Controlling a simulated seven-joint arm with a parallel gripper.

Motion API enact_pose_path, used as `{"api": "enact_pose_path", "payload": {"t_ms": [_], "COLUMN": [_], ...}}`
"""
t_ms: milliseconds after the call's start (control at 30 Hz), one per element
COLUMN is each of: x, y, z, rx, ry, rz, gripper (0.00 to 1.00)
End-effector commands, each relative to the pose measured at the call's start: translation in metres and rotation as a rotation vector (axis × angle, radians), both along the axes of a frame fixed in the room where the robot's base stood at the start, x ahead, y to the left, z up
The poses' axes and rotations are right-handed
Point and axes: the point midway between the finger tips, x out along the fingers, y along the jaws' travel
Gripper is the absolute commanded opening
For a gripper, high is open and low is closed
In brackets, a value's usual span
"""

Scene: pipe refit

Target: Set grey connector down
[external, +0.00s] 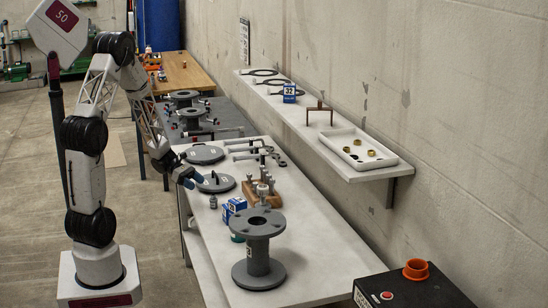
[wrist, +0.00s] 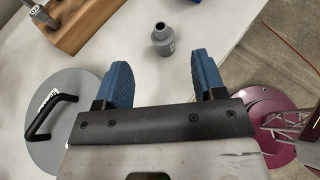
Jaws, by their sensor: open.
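The grey connector (wrist: 163,38) stands upright on the white table, a small stepped piece with a hole in its top. In the external view it is the small grey piece (external: 213,202) near the table's left edge. My gripper (wrist: 166,85) is open, its two blue fingers apart with nothing between them. In the wrist view the connector shows beyond the fingertips, in line with the gap and clear of both fingers. In the external view my gripper (external: 190,178) is above the table, just behind the connector.
A grey disc with a black handle (external: 216,182) lies beside my gripper. A wooden block with upright fittings (external: 262,193), blue boxes (external: 232,208) and a large flanged pipe (external: 258,250) stand nearby. A wall shelf (external: 340,165) holds a white tray (external: 359,135). The table's edge is close to the connector.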

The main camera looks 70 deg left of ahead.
Motion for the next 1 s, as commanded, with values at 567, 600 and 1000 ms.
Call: {"api": "enact_pose_path", "payload": {"t_ms": [567, 600, 1000], "x": [0.000, 0.000, 0.004], "y": [0.000, 0.000, -0.037], "z": [0.000, 0.000, 0.023], "rx": [0.000, 0.000, 0.095], "ry": [0.000, 0.000, -0.018], "rz": [0.000, 0.000, -0.142], "gripper": [0.64, 0.64, 0.64]}}
